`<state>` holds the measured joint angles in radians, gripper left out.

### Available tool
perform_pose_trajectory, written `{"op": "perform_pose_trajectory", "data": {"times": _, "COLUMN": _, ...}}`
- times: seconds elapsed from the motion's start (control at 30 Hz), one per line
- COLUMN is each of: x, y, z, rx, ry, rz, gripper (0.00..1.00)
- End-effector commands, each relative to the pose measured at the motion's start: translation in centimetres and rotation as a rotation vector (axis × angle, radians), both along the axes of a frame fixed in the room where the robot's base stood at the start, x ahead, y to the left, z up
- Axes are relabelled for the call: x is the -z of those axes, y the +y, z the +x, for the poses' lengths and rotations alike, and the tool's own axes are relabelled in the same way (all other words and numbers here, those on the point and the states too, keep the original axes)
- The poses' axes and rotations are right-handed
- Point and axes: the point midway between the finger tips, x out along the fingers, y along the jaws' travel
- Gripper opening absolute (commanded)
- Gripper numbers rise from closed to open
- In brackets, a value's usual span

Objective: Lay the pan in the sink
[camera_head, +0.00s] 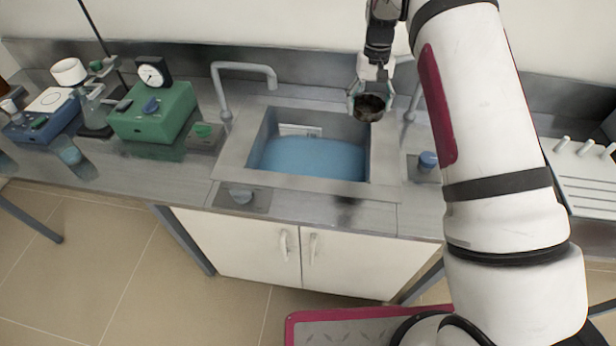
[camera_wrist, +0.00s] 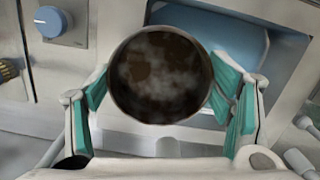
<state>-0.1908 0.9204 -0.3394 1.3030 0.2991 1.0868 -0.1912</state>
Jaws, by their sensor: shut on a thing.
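The pan (camera_head: 369,107) is small, round and dark brown, with a stained face. My gripper (camera_head: 368,96) is shut on it and holds it at the right back corner of the sink, above the rim level as far as I can tell. In the wrist view the pan (camera_wrist: 160,75) sits between the two green-padded fingers. The sink (camera_head: 258,140) is a square metal basin with a blue bottom, set in the counter. In the wrist view the blue of the sink (camera_wrist: 228,38) shows behind the pan, which hides part of it.
A grey faucet (camera_head: 222,90) stands at the sink's left back; another pipe (camera_head: 413,103) stands at the right. A green device with a gauge (camera_head: 155,112) and a blue device (camera_head: 42,118) are on the left counter. A blue knob (camera_head: 428,160) is right of the sink.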

Motion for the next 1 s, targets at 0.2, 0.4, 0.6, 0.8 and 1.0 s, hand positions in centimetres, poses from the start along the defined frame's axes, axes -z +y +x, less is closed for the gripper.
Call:
{"op": "perform_pose_trajectory", "data": {"times": 0.2, "x": 2.5, "y": 0.0, "z": 1.2, "rx": 0.002, "ry": 0.001, "rz": 0.0, "gripper": 0.44}}
{"op": "perform_pose_trajectory", "data": {"times": 0.4, "x": 5.5, "y": 0.0, "z": 1.8, "rx": 0.004, "ry": 0.001, "rz": 0.001, "gripper": 0.44}}
{"op": "perform_pose_trajectory", "data": {"times": 0.6, "x": 8.7, "y": 0.0, "z": 1.5, "rx": 0.003, "ry": 0.0, "rz": 0.001, "gripper": 0.44}}
{"op": "perform_pose_trajectory", "data": {"times": 0.8, "x": 12.4, "y": 0.4, "z": 0.8, "rx": -0.092, "ry": 0.003, "rz": 0.001, "gripper": 0.44}}
{"op": "perform_pose_trajectory", "data": {"times": 1.0, "x": 17.3, "y": 2.3, "z": 0.3, "rx": -0.6, "ry": 0.004, "rz": 0.0, "gripper": 0.44}}
